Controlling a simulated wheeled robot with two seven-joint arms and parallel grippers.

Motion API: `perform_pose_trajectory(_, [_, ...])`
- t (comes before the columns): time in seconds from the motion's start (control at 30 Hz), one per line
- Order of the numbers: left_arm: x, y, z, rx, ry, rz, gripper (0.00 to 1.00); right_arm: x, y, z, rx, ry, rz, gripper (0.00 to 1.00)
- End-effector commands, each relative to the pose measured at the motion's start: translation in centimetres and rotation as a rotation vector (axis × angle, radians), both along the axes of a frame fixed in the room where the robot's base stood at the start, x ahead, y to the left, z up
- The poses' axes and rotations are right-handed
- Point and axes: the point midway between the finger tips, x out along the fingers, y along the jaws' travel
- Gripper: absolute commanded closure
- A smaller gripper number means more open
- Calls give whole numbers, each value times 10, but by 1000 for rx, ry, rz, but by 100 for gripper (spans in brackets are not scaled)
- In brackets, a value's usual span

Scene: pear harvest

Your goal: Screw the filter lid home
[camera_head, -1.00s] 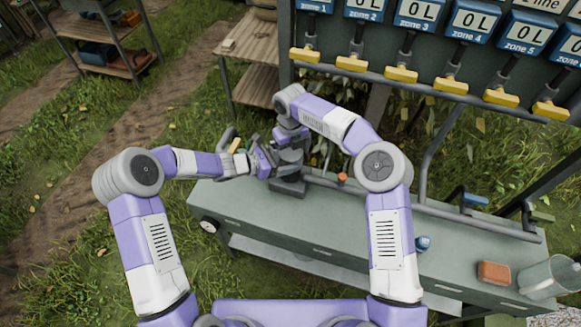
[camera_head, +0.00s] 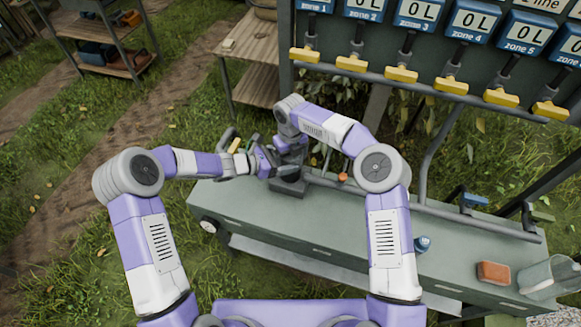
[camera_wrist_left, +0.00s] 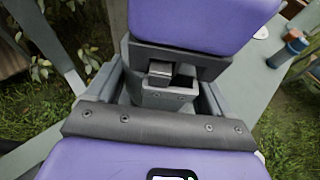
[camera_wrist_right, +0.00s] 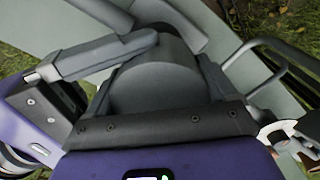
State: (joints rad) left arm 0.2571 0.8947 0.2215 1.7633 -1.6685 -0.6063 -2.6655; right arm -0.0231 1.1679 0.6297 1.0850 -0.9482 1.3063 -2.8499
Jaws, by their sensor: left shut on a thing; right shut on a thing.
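The filter housing (camera_head: 290,172) is a dark grey upright body on a dark base (camera_head: 287,187) at the bench's far left end. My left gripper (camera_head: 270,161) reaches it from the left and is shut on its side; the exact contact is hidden. My right gripper (camera_head: 288,148) is above it, its fingers shut around the grey round lid (camera_wrist_right: 155,85), which fills the middle of the right wrist view. In the left wrist view the purple body of my right gripper (camera_wrist_left: 200,20) hides most of the filter. The lid's seam is not visible.
The grey-green bench (camera_head: 340,228) is mostly clear to the right. A blue object (camera_head: 422,243), a reddish-brown block (camera_head: 493,272) and a clear jug (camera_head: 552,278) stand there. A pipe rail runs along the back edge, with an orange knob (camera_head: 342,177). Yellow valve handles hang above.

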Motion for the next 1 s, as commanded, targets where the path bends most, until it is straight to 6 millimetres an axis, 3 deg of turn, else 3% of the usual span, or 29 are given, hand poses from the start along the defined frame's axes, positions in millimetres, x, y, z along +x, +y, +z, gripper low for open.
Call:
perform_pose_trajectory(0.3, [1,2,0,2,0,6,100,0,0,1,0,-1,-273,50])
perform_pose_trajectory(0.57, [2,2,0,2,0,7,100,0,0,0,0,0,-286,52])
perform_pose_trajectory(0.6, [2,2,0,2,0,7,100,0,0,0,0,1,-286,12])
perform_pose_trajectory(0.67, [2,2,0,2,0,7,100,0,0,0,0,0,-285,3])
perform_pose_trajectory(1.0, [2,2,0,2,0,6,100,1,0,6,1,-2,-283,0])
